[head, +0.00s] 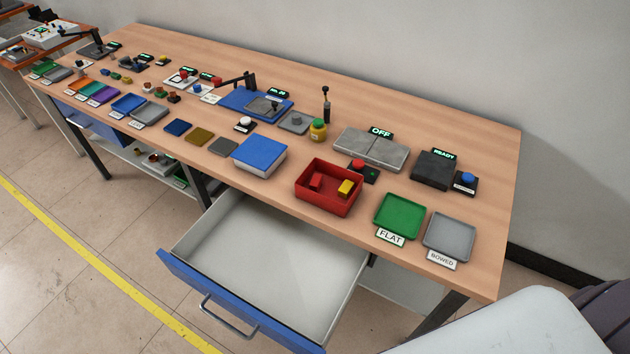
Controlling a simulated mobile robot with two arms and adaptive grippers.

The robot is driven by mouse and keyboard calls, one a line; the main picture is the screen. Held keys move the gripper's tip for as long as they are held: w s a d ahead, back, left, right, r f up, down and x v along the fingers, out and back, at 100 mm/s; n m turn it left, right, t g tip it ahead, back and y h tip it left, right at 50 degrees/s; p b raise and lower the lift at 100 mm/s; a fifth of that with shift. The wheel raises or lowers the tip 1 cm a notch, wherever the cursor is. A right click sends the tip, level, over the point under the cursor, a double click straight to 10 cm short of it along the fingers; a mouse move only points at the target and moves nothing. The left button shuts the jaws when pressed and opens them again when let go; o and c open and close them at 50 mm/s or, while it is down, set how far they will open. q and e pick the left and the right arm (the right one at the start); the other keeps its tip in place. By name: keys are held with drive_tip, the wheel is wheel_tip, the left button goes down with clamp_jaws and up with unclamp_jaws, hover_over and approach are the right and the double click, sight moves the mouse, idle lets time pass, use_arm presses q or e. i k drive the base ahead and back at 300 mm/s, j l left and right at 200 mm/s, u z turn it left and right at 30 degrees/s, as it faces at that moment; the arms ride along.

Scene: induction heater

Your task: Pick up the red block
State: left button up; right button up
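A small red block (316,181) lies inside the open red box (321,204), on its left side. A yellow block (346,188) lies in the same box, to the right of the red block. The box stands near the front edge of the wooden table. Neither of my grippers shows in the head view.
An open, empty drawer (262,262) juts out below the table in front of the box. A green tray (399,214) and a grey tray (448,236) are to the right. A blue-topped box (260,154) is to the left; a red button (358,164) stands behind.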

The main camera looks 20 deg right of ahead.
sight(316, 182)
drive_tip(key=l+z, duration=0.3)
drive_tip(key=l, duration=0.5)
drive_tip(key=l+z, duration=0.3)
drive_tip(key=l, duration=0.55)
